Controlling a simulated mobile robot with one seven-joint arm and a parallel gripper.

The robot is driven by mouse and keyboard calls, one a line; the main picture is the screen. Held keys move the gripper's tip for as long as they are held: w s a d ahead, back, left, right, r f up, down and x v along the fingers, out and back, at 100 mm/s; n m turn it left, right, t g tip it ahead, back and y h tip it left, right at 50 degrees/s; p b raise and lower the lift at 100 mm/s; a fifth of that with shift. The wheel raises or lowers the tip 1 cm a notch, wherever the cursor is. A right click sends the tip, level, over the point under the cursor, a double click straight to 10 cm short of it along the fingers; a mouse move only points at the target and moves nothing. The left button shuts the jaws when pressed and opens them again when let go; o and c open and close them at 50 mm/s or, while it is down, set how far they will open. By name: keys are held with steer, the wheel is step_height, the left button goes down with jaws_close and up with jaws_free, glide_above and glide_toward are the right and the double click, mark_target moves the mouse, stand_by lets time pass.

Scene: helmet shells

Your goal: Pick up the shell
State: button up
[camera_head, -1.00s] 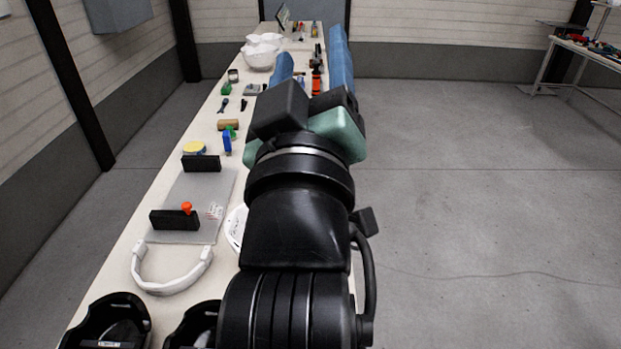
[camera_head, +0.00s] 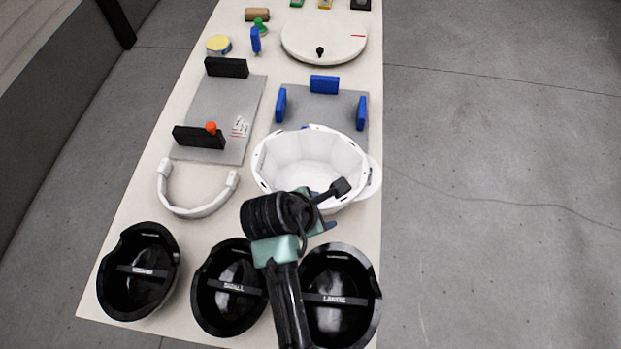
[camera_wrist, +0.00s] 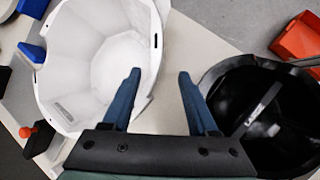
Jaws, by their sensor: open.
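The white helmet shell (camera_head: 315,160) lies open side up on the table, right of centre in the head view. In the wrist view the white shell (camera_wrist: 98,50) fills the upper left. My gripper (camera_wrist: 159,75) is open, with blue fingers apart and nothing between them. It points down at the table beside the white shell's rim. In the head view my arm covers part of the shell's near side and most of the gripper.
Three black bowl-like shells with labelled strips, left (camera_head: 138,270), middle (camera_head: 222,300) and right (camera_head: 345,300), line the near edge. A white band (camera_head: 195,208) lies left. Grey plates with black blocks (camera_head: 198,138) and blue blocks (camera_head: 324,85) lie behind. Red bins (camera_wrist: 298,38) show in the wrist view.

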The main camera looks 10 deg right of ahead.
mark_target(334, 207)
steer(key=shift+w+x, duration=0.15)
steer(key=shift+x, duration=1.7)
steer(key=shift+w+x, duration=0.15)
steer(key=shift+x, duration=1.75)
steer(key=shift+d+r, duration=0.1)
steer(key=shift+r, duration=0.1)
jaws_close()
